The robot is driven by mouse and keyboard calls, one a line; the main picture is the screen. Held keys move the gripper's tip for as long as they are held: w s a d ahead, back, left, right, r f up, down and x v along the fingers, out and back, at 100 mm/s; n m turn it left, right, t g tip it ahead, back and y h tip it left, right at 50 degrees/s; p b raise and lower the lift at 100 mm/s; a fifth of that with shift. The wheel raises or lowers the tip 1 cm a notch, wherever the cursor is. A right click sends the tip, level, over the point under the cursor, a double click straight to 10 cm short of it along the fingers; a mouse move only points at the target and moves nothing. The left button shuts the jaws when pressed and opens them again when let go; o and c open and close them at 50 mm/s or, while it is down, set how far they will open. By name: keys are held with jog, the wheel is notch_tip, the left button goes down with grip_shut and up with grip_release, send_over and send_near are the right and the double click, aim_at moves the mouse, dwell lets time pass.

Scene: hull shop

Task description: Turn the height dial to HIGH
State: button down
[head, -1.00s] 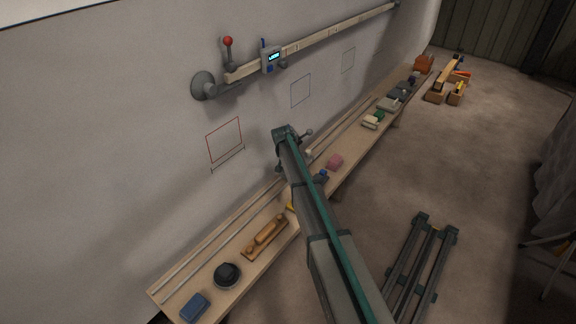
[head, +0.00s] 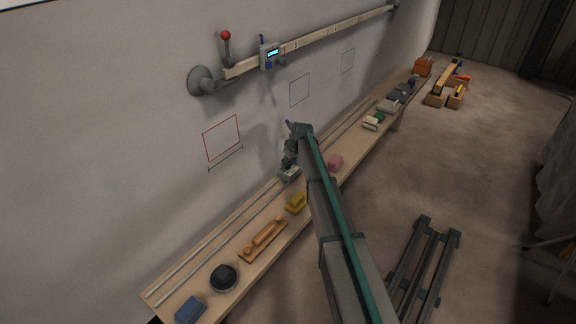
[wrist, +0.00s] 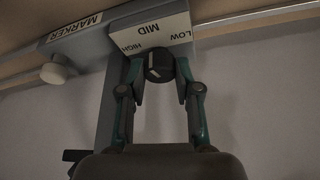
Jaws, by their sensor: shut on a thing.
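The height dial (wrist: 160,67) is a small black round knob with a pale mark on its face. It sits on a grey marker unit (wrist: 109,100), below a white plate (wrist: 150,35) lettered HIGH at left, MID at centre and LOW at right. I cannot tell for sure which word the pale mark faces. My gripper (wrist: 161,72) is shut on the dial, one finger at each side. In the head view the gripper (head: 290,158) is at the marker unit (head: 289,174) on the long bench; the arm partly hides this spot and the dial does not show there.
The wooden bench (head: 190,262) carries a yellow block (head: 297,203), an orange-handled tool (head: 264,237) and a pink block (head: 336,162) near the arm. A rail with a small display (head: 270,55) is on the wall above.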

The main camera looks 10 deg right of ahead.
jog(key=n, duration=0.2)
jog(key=n+y+b, duration=0.1)
jog(key=shift+w+d+f+n+g, duration=0.1)
jog(key=shift+w+n+g, duration=0.05)
jog(key=shift+n+g, duration=0.25)
jog(key=shift+n+g+y+b, duration=0.4)
jog(key=shift+n+g+b, duration=0.35)
jog(key=shift+n, duration=1.15)
jog(key=c, duration=0.8)
grip_release()
